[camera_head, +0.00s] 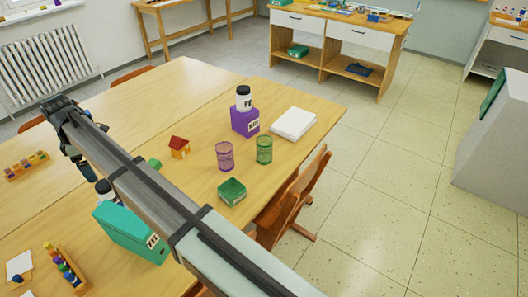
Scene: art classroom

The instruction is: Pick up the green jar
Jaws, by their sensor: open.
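The green jar (264,150) is a see-through green cylinder standing upright on the wooden table (200,85), near its right edge. A similar see-through purple jar (225,156) stands just left of it, apart from it. My gripper (88,172) hangs at the far end of my arm, over the left part of the tables, well to the left of the green jar. It is open, small and dark in the view, and I see nothing between its fingers. My arm crosses the picture from the lower right to the upper left and does not cover the green jar.
A toy house (179,147) and teal file box (133,234) stand further left. A chair (292,200) adjoins the right edge.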

